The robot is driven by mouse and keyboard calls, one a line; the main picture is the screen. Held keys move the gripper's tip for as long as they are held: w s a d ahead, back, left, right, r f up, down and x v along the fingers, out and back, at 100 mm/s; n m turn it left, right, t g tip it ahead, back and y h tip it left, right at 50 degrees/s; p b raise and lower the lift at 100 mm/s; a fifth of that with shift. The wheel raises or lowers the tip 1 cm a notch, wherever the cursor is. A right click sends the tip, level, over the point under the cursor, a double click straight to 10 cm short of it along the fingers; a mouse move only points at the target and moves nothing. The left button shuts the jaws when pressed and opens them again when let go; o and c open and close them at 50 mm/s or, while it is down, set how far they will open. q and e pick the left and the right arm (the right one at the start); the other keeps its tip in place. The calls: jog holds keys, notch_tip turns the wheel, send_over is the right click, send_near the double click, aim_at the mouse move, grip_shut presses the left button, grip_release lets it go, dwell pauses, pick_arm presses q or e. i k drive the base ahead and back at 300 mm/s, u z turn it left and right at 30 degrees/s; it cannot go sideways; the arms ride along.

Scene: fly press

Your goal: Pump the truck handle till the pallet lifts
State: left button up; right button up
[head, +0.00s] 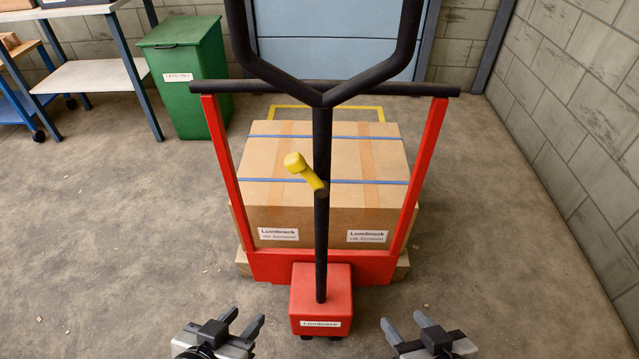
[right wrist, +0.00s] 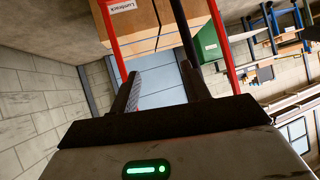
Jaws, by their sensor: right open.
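The red pallet truck stands in front of me with its red pump block (head: 321,285) at the near end. Its black truck handle (head: 322,240) rises upright from the block and forks into a loop whose top is cut off. A yellow lever (head: 300,168) sticks out from the shaft. My left gripper (head: 244,318) and right gripper (head: 402,319) are open, empty and low, either side of the block, apart from the handle. The right gripper's fingers also show in the right wrist view (right wrist: 162,76).
A red frame with a black crossbar (head: 420,88) stands between the handle and the box. A green bin (head: 187,80) and a shelf table (head: 95,72) are at the back left. A block wall (head: 580,110) runs along the right.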

aim_at(321, 105)
jog(key=k, duration=0.5)
jog(key=z, duration=1.1)
jog(key=i, duration=0.85)
jog(key=u, duration=1.7)
